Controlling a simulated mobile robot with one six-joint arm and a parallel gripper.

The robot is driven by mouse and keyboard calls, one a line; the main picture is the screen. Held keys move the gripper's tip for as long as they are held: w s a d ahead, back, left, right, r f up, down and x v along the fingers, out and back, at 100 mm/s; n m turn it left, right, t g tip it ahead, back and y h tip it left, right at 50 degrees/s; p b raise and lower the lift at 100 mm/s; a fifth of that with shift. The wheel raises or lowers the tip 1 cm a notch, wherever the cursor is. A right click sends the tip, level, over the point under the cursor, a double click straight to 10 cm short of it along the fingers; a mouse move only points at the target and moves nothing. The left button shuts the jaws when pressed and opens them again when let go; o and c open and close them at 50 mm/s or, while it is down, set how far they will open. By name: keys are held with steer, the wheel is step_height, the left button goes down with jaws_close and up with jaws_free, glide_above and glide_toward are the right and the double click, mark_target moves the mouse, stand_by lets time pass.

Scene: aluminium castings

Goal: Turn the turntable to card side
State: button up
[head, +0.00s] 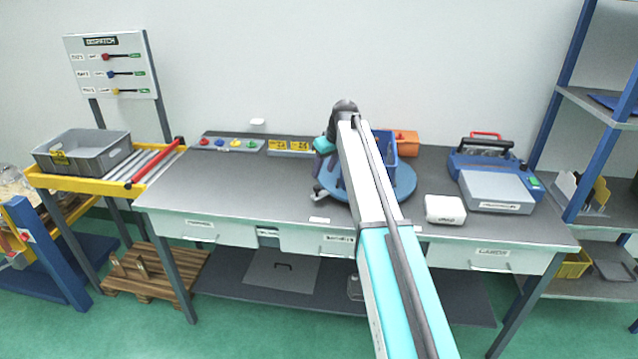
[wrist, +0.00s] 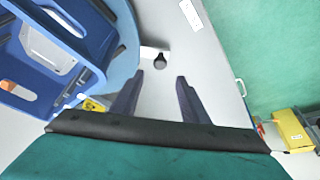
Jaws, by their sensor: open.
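The turntable (head: 402,182) is a round blue disc on the bench, partly hidden behind my arm. A blue bin (head: 384,146) stands on it. In the wrist view the disc's rim (wrist: 122,62) curves down the left, with blue containers (wrist: 75,25) on top. A dark round knob (wrist: 160,62) on a pale tab sticks out beside the rim. My gripper (head: 318,194) is low at the disc's left front edge. In the wrist view my gripper (wrist: 160,78) is open and empty, its two fingertips just short of the knob and to either side of it. Which side faces forward I cannot tell.
A white box (head: 445,209) and a blue machine (head: 492,172) stand on the bench to the right. An orange box (head: 406,142) is behind the disc. A grey crate (head: 84,152) rests on rollers at left. The left bench top is mostly clear.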

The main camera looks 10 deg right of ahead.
mark_target(317, 186)
steer(key=shift+p+x, duration=1.15)
steer(key=shift+x, duration=3.45)
jaws_close()
